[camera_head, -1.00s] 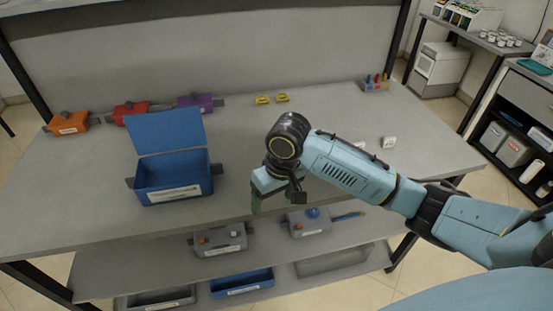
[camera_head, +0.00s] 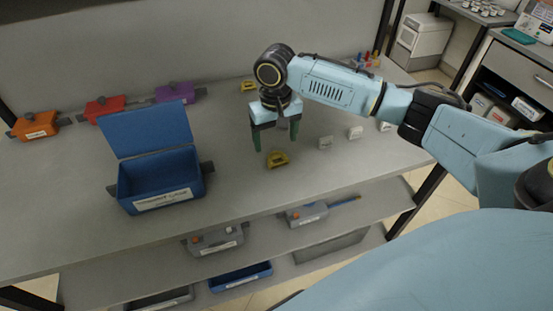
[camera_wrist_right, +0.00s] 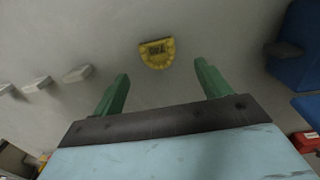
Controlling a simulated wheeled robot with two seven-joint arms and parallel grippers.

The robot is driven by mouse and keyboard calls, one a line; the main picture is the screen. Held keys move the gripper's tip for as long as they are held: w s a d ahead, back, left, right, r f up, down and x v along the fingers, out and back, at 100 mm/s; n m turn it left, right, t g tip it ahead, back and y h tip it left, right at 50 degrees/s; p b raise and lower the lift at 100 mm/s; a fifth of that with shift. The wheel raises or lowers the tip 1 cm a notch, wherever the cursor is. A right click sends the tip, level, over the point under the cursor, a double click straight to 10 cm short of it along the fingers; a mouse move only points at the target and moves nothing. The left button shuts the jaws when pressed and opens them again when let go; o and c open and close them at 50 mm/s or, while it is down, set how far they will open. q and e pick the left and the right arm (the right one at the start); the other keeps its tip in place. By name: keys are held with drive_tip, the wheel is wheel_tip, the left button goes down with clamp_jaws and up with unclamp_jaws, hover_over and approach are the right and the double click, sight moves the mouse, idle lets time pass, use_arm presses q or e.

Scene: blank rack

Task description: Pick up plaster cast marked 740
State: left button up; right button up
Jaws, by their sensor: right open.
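The yellow plaster cast marked 740 (camera_head: 277,160) lies on the grey table. In the right wrist view the cast (camera_wrist_right: 157,53) shows its marking, ahead of and between the green fingertips. My right gripper (camera_head: 276,146) is open with its fingers pointing down, close above and around the near side of the cast in the head view, and it holds nothing. The fingers also show apart in the right wrist view (camera_wrist_right: 160,72). Another yellow cast (camera_head: 249,86) lies farther back on the table. My left gripper is not in view.
An open blue box (camera_head: 165,199) stands left of the cast. Small white blocks (camera_head: 325,143) lie to the right. Orange (camera_head: 35,126), red (camera_head: 102,107) and purple (camera_head: 174,93) boxes line the back left. Grey boxes sit on the shelf below.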

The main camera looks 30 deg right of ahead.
sight(277, 158)
drive_tip(key=shift+s+d+f, duration=0.1)
drive_tip(key=shift+f, duration=1.4)
drive_tip(key=shift+s+d+f, duration=0.1)
drive_tip(key=shift+f, duration=1.4)
drive_tip(key=c, duration=1.1)
